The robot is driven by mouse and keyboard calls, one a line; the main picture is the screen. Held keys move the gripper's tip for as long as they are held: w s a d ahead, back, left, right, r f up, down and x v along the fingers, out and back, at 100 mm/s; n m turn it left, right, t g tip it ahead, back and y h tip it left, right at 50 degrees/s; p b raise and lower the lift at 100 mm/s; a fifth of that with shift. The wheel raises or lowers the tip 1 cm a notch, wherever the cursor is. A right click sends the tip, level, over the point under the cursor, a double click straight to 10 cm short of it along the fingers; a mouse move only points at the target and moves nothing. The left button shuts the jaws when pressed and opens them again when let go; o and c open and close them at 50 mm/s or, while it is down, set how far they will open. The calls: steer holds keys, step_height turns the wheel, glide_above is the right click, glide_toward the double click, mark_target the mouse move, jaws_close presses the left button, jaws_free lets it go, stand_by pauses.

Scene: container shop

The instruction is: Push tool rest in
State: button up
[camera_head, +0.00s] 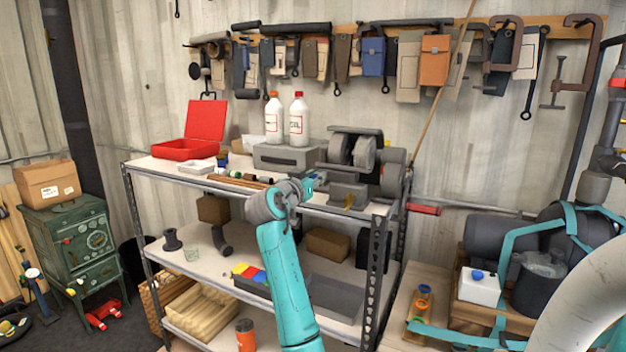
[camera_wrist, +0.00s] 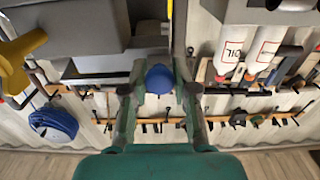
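The bench grinder (camera_head: 352,152) stands on the right part of the shelf top. My gripper (camera_head: 310,182) is at the shelf's front edge, left of the grinder's base. In the wrist view, my gripper (camera_wrist: 160,80) has its fingers apart, with a round blue knob (camera_wrist: 160,78) between the tips. I cannot tell whether the fingers touch it. A flat grey plate (camera_wrist: 108,67) lies beside the knob, under the grey grinder body (camera_wrist: 75,28); it looks like the tool rest. In the head view, the tool rest is too small to make out near my gripper.
A red case (camera_head: 190,148), two white bottles (camera_head: 298,120) and a grey box (camera_head: 283,158) stand on the shelf top, left of the grinder. A yellow part (camera_wrist: 18,60) juts out near the grinder. Tools hang along the wall rail (camera_head: 560,32).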

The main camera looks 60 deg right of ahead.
steer(key=o, duration=0.4)
steer(key=shift+d, duration=0.2)
steer(key=shift+a, duration=0.1)
steer(key=a, duration=1.1)
steer(key=shift+s+a, duration=0.4)
steer(key=shift+s, duration=0.05)
